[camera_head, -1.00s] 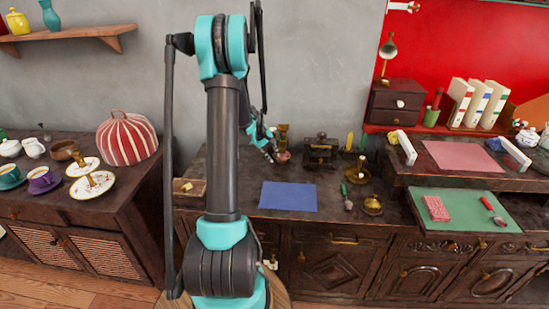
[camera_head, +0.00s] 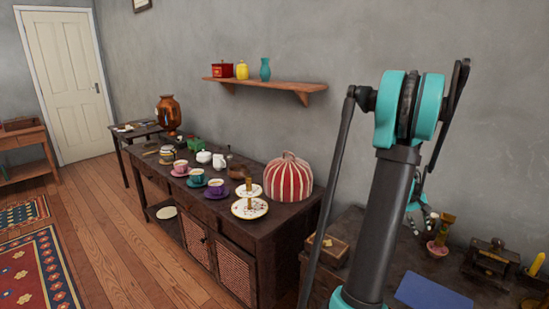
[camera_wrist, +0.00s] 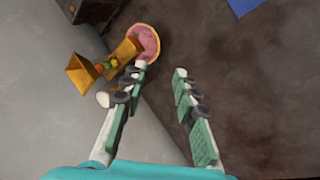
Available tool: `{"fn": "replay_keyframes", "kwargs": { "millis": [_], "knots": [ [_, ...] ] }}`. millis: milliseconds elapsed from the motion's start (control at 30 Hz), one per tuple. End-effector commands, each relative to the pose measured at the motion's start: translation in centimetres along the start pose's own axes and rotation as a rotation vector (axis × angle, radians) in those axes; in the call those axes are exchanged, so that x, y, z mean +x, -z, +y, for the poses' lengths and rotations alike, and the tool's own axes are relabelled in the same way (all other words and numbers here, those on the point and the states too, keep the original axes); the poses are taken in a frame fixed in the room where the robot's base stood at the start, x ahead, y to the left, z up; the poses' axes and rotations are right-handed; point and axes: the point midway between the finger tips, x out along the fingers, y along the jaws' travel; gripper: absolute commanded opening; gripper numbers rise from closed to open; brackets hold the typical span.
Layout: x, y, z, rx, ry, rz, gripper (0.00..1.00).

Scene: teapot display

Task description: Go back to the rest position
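My gripper (camera_wrist: 160,69) is open in the wrist view, its two fingers apart with only bare dark tabletop between them. A brass piece with a flared end (camera_wrist: 92,72) and a round pink-topped thing (camera_wrist: 146,42) lie by the left fingertip; I cannot tell if they touch it. In the head view, my gripper (camera_head: 428,219) is partly hidden behind my arm, over the dark counter. The pink thing (camera_head: 437,248) and the brass piece (camera_head: 446,226) stand just right of it.
A blue sheet (camera_head: 432,293) lies on the counter in front. A small wooden box (camera_head: 328,248) is left of my arm. A dark metal device (camera_head: 490,258) stands to the right. A sideboard with cups and a striped cosy (camera_head: 289,178) is further left.

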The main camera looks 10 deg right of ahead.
Motion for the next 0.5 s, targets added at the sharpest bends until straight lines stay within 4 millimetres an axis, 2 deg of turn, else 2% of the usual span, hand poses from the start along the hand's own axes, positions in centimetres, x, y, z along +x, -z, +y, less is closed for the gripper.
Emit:
{"fn": "replay_keyframes", "kwargs": {
  "millis": [67, 167, 267, 367, 500],
  "knots": [
    [-1.2, 0.1, -1.6, -0.009, 0.01, 0.019, 0.29],
    [-3.9, 0.0, -5.2, -0.02, 0.037, 0.065, 0.29],
    [-7.2, -0.7, -10.1, -0.035, 0.08, 0.124, 0.29],
    [-10.4, -2.1, -15.2, -0.048, 0.131, 0.182, 0.29],
    [-14.0, -5.2, -21.8, -0.07, 0.209, 0.251, 0.29]
  ]
}}
